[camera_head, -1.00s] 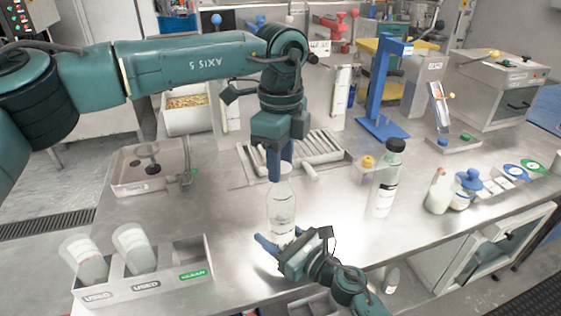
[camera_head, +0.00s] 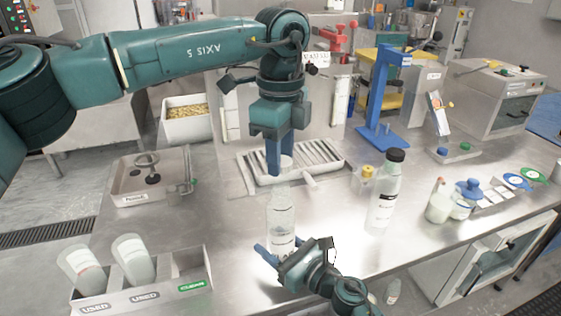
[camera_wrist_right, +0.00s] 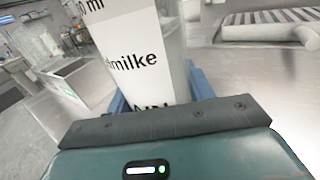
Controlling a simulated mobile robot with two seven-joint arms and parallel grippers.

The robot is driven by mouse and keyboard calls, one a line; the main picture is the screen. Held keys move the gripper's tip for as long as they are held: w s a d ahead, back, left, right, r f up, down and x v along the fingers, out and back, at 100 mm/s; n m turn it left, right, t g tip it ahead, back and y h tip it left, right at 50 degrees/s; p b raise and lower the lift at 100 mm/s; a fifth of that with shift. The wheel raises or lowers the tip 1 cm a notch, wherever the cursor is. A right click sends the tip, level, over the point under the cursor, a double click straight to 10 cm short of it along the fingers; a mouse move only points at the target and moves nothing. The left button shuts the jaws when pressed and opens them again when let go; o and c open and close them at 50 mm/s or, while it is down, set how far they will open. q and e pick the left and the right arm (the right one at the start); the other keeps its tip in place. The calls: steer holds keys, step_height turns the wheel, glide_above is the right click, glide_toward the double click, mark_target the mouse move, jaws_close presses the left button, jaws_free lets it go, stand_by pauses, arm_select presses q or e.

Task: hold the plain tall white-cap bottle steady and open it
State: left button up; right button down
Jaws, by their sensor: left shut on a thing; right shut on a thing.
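The tall clear bottle (camera_head: 281,212) stands upright on the steel bench, in the middle of the head view. Its printed white label (camera_wrist_right: 142,62) fills the middle of the right wrist view. My right gripper (camera_head: 276,251) is shut around the lower part of the bottle, its blue fingers on either side. My left gripper (camera_head: 280,168) points down above the bottle and is shut on the white cap (camera_head: 287,161). The cap appears raised off the bottle's mouth, with a small gap below it. The fingers partly hide the cap.
A black-capped bottle (camera_head: 385,190) stands to the right, with a blue-lidded jar (camera_head: 465,198) beyond it. A ribbed tray (camera_head: 325,157) lies behind. Bare bench lies between the bin and the bottle.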

steer(key=shift+c, duration=2.4)
jaws_free()
